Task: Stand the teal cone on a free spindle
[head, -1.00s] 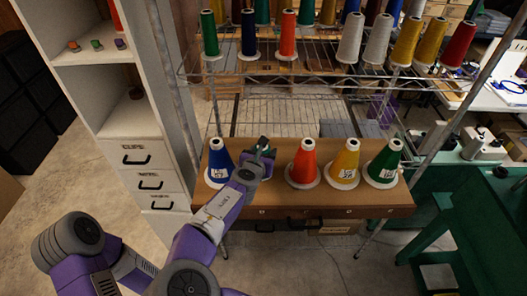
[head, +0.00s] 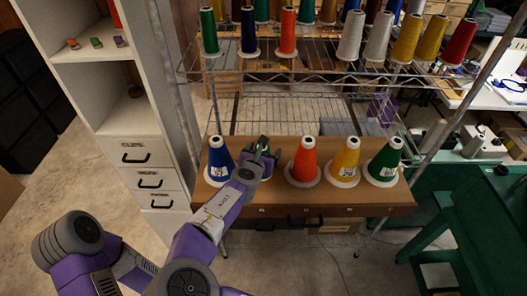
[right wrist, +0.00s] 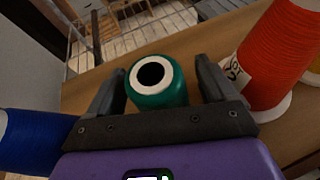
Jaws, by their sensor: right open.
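The teal cone (right wrist: 158,88) stands between the two fingers of my right gripper (right wrist: 166,88) in the right wrist view, its pale ring top with a dark hole facing the camera. The fingers are open, one on each side of it, with small gaps visible. In the head view my right gripper (head: 262,148) is over the wooden board between the blue and orange-red cones and hides most of the teal cone. My left gripper is not in view. I cannot make out a free spindle; the upper row has a gap between an orange-red cone and a grey cone.
On the wooden board (head: 300,207) stand a blue cone (head: 219,160), an orange-red cone (head: 304,163), a yellow cone (head: 345,160) and a green cone (head: 385,163). The wire rack (head: 290,107) behind holds several cones higher up. A white cabinet (head: 140,155) stands left.

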